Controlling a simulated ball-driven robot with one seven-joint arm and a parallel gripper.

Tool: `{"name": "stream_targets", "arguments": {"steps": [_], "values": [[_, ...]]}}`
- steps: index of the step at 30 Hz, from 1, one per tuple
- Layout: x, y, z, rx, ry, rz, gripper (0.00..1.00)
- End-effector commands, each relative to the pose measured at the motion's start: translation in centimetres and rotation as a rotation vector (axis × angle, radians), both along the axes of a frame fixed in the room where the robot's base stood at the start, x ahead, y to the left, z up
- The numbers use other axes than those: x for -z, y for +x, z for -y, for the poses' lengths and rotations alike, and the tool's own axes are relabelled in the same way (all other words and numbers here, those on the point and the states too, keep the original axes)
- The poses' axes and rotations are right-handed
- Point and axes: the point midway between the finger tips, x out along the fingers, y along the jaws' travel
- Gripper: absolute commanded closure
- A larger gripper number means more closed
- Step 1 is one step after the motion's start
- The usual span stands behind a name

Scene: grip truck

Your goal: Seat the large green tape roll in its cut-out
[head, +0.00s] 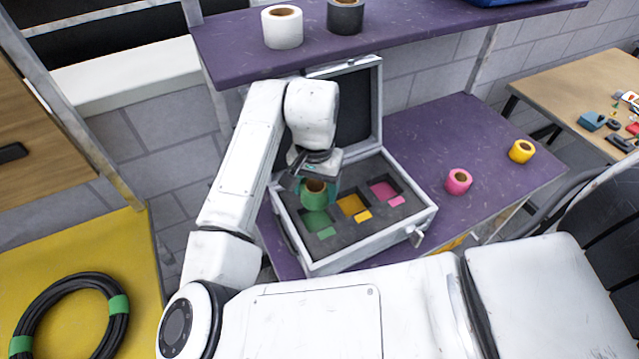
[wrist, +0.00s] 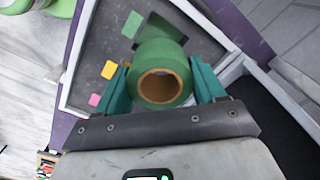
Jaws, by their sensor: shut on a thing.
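The large green tape roll (head: 314,193) is held by my gripper (head: 316,186) above the green cut-out (head: 317,223) at the left of the open case. In the wrist view the green roll (wrist: 162,75), with its brown core, sits between the teal fingers of my gripper (wrist: 163,84), which are shut on it. The case's grey foam (head: 350,234) also has a yellow cut-out (head: 353,206) and a pink cut-out (head: 384,191). The roll hides part of the green cut-out, and its exact height over the foam is hard to tell.
A pink roll (head: 458,181) and a yellow roll (head: 521,151) stand on the purple shelf (head: 430,140) right of the case. The raised lid (head: 357,110) is behind my gripper. A white roll (head: 282,27) and a black roll (head: 345,15) stand on the upper shelf.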

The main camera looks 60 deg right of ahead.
Motion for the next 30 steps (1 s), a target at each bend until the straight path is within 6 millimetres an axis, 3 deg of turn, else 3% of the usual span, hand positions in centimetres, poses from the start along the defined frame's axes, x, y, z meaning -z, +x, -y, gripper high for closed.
{"name": "stream_targets", "arguments": {"steps": [30], "values": [[4.0,0.0,0.0,0.000,0.000,0.000,0.64]]}}
